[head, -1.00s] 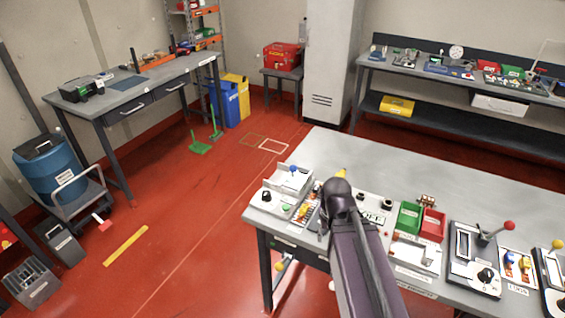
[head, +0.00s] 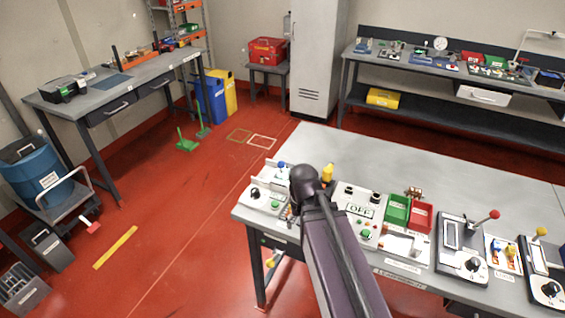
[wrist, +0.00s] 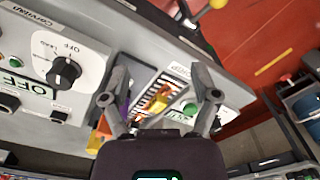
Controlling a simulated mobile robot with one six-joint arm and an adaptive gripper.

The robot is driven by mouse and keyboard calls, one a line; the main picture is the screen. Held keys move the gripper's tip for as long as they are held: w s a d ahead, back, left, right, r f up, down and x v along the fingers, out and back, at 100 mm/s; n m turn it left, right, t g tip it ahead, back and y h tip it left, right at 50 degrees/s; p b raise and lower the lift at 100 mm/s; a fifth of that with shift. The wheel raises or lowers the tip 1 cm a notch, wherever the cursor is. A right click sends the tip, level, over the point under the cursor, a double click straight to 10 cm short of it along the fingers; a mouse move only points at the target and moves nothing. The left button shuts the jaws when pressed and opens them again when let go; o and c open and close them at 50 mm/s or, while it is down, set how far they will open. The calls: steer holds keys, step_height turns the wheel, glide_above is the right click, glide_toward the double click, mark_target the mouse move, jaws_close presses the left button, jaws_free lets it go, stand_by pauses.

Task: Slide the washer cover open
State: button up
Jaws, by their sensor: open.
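My gripper (wrist: 160,82) is open in the wrist view, its two fingers spread above a slotted strip (wrist: 152,98) with a yellow piece. No object is held between the fingers. A white open-topped box with a blue knob (head: 281,165) stands at the bench's left end, behind a white panel with a black dial (head: 256,193). I cannot tell which part is the washer cover.
The grey bench (head: 460,183) has clear room at the back. Right of my arm are an OFF panel (head: 359,211), a green bin (head: 397,209), a red bin (head: 421,217) and a lever unit (head: 462,246). A yellow object (head: 327,173) stands close beside my arm.

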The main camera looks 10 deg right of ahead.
step_height(320, 180, up, 14)
steer(key=r+y+p, duration=0.1)
steer(key=y+p, duration=0.1)
steer(key=p, duration=1.2)
glide_above(282, 163)
steer(key=d, duration=0.3)
steer(key=shift+w+a+f, duration=0.15)
steer(key=shift+w+f, duration=0.1)
steer(key=shift+w, duration=0.1)
steer(key=shift+f+b, duration=0.15)
steer(key=shift+b, duration=0.2)
steer(key=a+f+b, duration=0.1)
steer(key=f+b, duration=0.8)
steer(key=a+f+b, duration=0.1)
steer(key=f+b, duration=0.3)
steer(key=shift+a+f, duration=0.15)
steer(key=shift+a, duration=0.2)
jaws_close()
